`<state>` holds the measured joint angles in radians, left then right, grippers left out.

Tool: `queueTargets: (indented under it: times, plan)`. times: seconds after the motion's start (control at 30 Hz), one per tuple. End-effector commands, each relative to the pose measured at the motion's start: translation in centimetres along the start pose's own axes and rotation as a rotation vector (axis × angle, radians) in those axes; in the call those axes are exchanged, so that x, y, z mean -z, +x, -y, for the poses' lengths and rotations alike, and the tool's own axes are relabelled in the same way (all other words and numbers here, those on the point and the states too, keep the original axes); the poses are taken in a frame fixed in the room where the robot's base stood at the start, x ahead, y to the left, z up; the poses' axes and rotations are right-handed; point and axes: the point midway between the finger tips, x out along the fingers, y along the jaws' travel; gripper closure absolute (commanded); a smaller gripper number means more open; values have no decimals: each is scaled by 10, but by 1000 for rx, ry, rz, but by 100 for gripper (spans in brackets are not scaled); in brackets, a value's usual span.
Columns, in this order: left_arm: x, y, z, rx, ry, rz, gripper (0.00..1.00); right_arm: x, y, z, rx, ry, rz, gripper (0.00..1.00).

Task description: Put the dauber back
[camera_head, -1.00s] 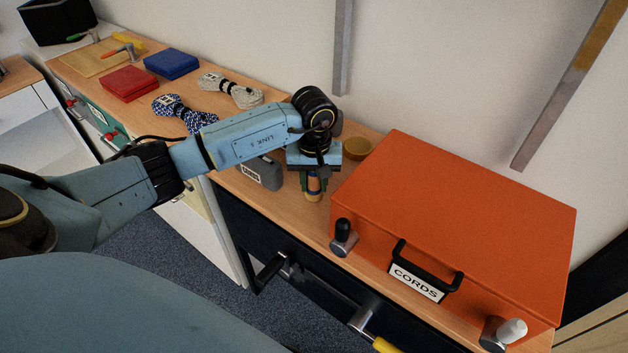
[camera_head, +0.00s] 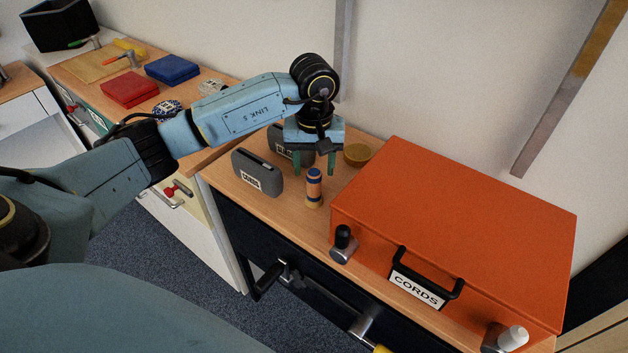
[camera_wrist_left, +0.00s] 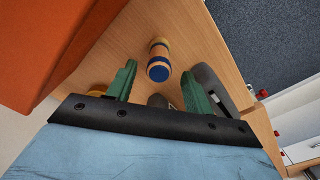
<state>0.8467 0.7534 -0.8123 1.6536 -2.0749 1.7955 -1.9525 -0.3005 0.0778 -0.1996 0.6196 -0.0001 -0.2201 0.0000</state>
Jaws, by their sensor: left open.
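A small wooden cylinder (camera_head: 314,189) with blue and orange bands, which looks like the dauber, stands upright on the wooden bench top, left of the orange box. My left gripper (camera_head: 314,168) is open and empty, with its green fingers above and behind the cylinder. In the left wrist view the cylinder (camera_wrist_left: 159,60) lies just beyond and between the open fingertips (camera_wrist_left: 158,74), apart from both. My right gripper is not in view.
The orange CORDS box (camera_head: 455,225) fills the right of the bench. A grey labelled case (camera_head: 257,173) stands left of the cylinder, with another dark case (camera_head: 281,140) behind. A round tan tub (camera_head: 357,155) sits behind right. Red (camera_head: 130,88) and blue (camera_head: 172,68) folded items lie farther left.

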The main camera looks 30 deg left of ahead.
Motion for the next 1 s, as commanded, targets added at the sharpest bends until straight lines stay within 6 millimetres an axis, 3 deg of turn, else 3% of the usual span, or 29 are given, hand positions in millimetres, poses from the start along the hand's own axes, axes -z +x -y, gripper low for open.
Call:
queueTargets:
  times: [0.1, 0.23, 0.7, 0.83, 0.93, 0.97, 1.0]
  plan:
    - [1, -24, 0, -1, -1, -4, 48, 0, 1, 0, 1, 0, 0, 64]
    - [0, -39, 0, 0, 0, -2, 48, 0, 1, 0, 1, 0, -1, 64]
    - [0, -48, 0, 1, -1, 1, 48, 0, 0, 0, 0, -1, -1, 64]
    - [0, -61, 0, -2, -1, 2, 48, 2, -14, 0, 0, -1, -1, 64]
    - [-5, -78, -7, -29, -4, 15, 48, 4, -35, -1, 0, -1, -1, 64]
    - [-10, -83, -13, -56, -8, 30, 48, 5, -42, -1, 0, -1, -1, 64]
    - [-28, -78, -36, -155, -27, 90, 48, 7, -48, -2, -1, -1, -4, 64]
